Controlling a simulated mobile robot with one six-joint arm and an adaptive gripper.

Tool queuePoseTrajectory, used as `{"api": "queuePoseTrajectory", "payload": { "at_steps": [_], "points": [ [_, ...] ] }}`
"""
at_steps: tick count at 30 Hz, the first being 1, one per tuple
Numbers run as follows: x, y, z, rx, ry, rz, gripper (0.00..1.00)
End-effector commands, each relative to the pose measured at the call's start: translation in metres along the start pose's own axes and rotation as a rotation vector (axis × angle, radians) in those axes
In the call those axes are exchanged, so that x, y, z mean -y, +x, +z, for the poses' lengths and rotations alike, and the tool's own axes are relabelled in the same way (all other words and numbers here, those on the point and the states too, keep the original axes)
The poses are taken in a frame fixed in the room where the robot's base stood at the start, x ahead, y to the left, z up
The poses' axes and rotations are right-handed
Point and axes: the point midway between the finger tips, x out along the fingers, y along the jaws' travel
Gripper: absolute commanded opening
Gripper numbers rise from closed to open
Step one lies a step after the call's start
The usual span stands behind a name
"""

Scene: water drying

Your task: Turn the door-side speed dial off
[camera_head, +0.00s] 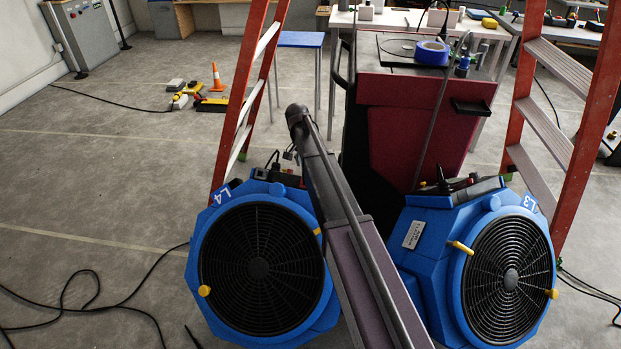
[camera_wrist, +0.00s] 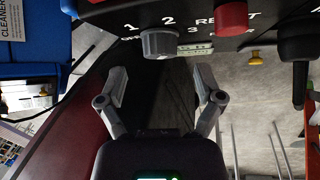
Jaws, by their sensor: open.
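Two blue air blowers stand on the floor in the head view, one marked L4 (camera_head: 207,262) at the left and one marked L3 (camera_head: 430,262) at the right. In the wrist view a grey speed dial (camera_wrist: 160,43) sits on a dark control panel with the marks 1, 2 and 3 around it. I cannot tell from these frames which blower this panel belongs to. My gripper (camera_wrist: 160,84) is open and empty, its fingers apart below the dial and not touching it. The dial's pointer setting is not clear. My gripper is hidden in the head view.
A red reset button (camera_wrist: 232,17) and a black knob or lever (camera_wrist: 297,55) are right of the dial. Orange ladders (camera_head: 240,105) (camera_head: 583,150) stand behind both blowers. A dark red cart (camera_head: 410,135) stands between them. Cables (camera_head: 90,308) lie on the floor at left.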

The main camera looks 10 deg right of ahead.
Motion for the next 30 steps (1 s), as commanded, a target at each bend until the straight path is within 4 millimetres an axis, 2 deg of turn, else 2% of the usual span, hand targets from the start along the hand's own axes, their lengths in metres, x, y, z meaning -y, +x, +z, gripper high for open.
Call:
{"api": "queuePoseTrajectory", "payload": {
  "at_steps": [1, 12, 30],
  "points": [
    [0.001, 0.008, 0.000, 0.000, 0.000, 0.000, 0.85],
    [0.000, 0.034, 0.000, 0.000, 0.000, 0.000, 0.85],
    [0.000, 0.040, 0.000, 0.000, 0.000, 0.000, 0.85]
  ]
}}
